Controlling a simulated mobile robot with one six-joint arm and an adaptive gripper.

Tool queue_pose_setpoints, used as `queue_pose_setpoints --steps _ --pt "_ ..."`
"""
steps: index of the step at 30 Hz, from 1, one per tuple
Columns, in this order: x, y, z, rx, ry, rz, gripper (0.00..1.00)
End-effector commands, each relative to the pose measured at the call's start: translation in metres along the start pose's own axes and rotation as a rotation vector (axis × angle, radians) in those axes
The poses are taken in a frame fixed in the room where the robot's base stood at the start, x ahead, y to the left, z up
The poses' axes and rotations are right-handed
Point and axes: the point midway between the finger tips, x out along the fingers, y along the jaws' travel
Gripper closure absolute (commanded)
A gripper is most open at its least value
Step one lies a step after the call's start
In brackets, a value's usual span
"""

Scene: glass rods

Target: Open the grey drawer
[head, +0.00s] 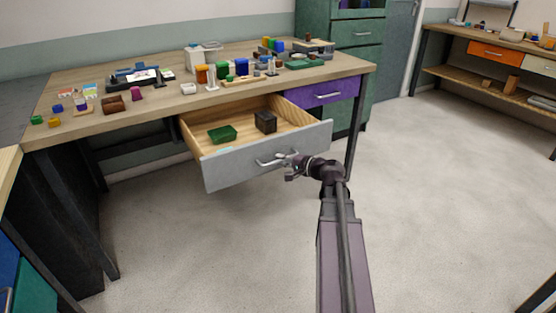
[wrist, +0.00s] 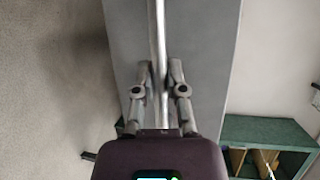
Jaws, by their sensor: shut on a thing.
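The grey drawer (head: 235,168) is pulled well out from under the wooden workbench in the head view. Its wooden inside shows, with a green tray (head: 222,134) and a dark box (head: 265,122) in it. My gripper (head: 291,160) is at the bar handle (head: 272,161) on the drawer front. In the wrist view my gripper (wrist: 160,85) has a finger on each side of the handle (wrist: 157,40) and is shut on it.
A purple drawer (head: 325,94) is closed, right of the grey one. The workbench top (head: 165,102) carries many small items. A green cabinet (head: 358,50) stands behind. The floor (head: 440,190) to the right is clear.

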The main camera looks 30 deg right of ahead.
Motion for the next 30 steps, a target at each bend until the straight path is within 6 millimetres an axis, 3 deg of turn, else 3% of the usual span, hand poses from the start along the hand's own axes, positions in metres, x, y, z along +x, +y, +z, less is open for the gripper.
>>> queue_pose_setpoints --steps 6,7,10,30 --pt "0.0019 -0.0016 -0.0035 0.001 0.010 -0.004 1.00" --pt "0.0021 -0.0016 -0.0032 0.001 0.010 -0.003 0.79" --pt "0.0031 -0.0015 -0.0013 0.000 0.006 -0.003 0.49" --pt "0.0047 -0.0008 0.0035 -0.001 -0.003 -0.001 0.49"
